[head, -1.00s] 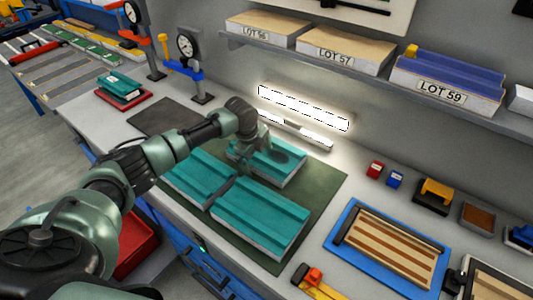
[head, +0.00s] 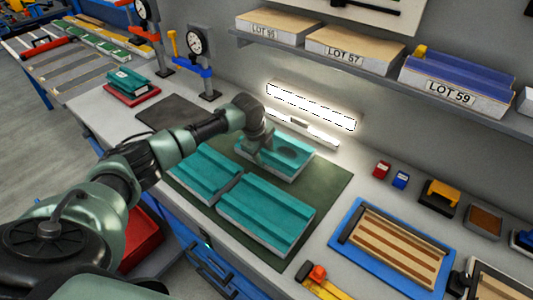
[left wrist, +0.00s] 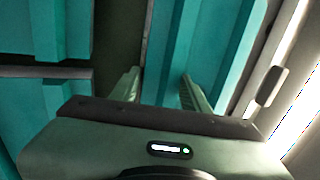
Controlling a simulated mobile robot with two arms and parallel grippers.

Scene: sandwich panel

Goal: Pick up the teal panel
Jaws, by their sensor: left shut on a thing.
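Three ribbed teal panels with pale sides lie on a dark green mat (head: 328,197): a back panel (head: 291,154), a front left panel (head: 204,172) and a front right panel (head: 266,213). My left gripper (head: 260,152) points down at the left part of the back panel and is shut on it. In the left wrist view the two fingers (left wrist: 160,92) straddle an edge strip of this teal panel (left wrist: 212,45). The fingertips' contact is partly hidden. I cannot tell any gap between the panel and the mat. My right gripper is out of view.
A lit lamp bar (head: 310,107) is on the wall close behind the back panel. A shelf with lot stacks (head: 355,55) overhangs at upper right. A blue tray (head: 340,238) stands right of the mat. Gauge stands (head: 200,55) and teal pieces on a red tray (head: 128,86) are at left.

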